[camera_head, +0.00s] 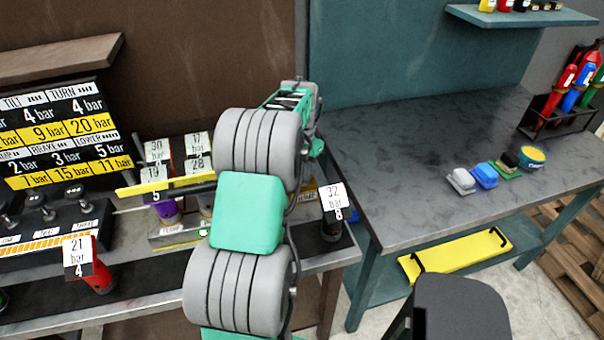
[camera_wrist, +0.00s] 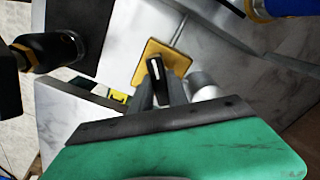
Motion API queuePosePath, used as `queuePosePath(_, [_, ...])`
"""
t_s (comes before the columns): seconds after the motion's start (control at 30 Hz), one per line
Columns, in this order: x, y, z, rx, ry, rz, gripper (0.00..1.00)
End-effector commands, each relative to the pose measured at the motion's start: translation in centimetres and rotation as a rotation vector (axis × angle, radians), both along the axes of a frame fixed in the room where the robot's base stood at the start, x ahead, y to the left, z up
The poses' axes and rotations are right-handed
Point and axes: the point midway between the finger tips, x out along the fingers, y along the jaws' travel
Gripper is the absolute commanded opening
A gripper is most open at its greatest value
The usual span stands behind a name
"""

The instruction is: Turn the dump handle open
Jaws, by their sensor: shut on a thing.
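The dump handle appears to be the small black lever with a white line (camera_wrist: 156,68) on a yellow plate (camera_wrist: 150,77) in the wrist view. My gripper (camera_wrist: 161,90) is shut on this handle, its grey fingers on either side of it. The handle's lower part is hidden between the fingers. In the head view my own arm covers the handle, and my fingertips are hidden behind it.
A black cylinder labelled 32 bar (camera_head: 332,229) stands right of my arm, and a red one labelled 21 bar (camera_head: 98,278) front left. A yellow bar (camera_head: 152,188) lies left of my arm. The grey table (camera_head: 410,140) is mostly clear.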

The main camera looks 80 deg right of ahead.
Motion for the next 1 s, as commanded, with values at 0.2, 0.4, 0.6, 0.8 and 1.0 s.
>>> queuePosePath(0.2, [0.0,-0.04,-0.02,-0.002,0.0,0.202,0.0])
queuePosePath(0.4, [0.0,-0.03,0.01,-0.001,0.0,0.392,0.0])
queuePosePath(0.6, [0.0,-0.03,0.03,-0.001,0.0,0.575,0.0])
queuePosePath(0.8, [0.0,-0.04,0.06,-0.002,0.001,0.729,0.0])
queuePosePath(1.0, [0.0,-0.05,0.08,-0.002,0.001,0.835,0.0])
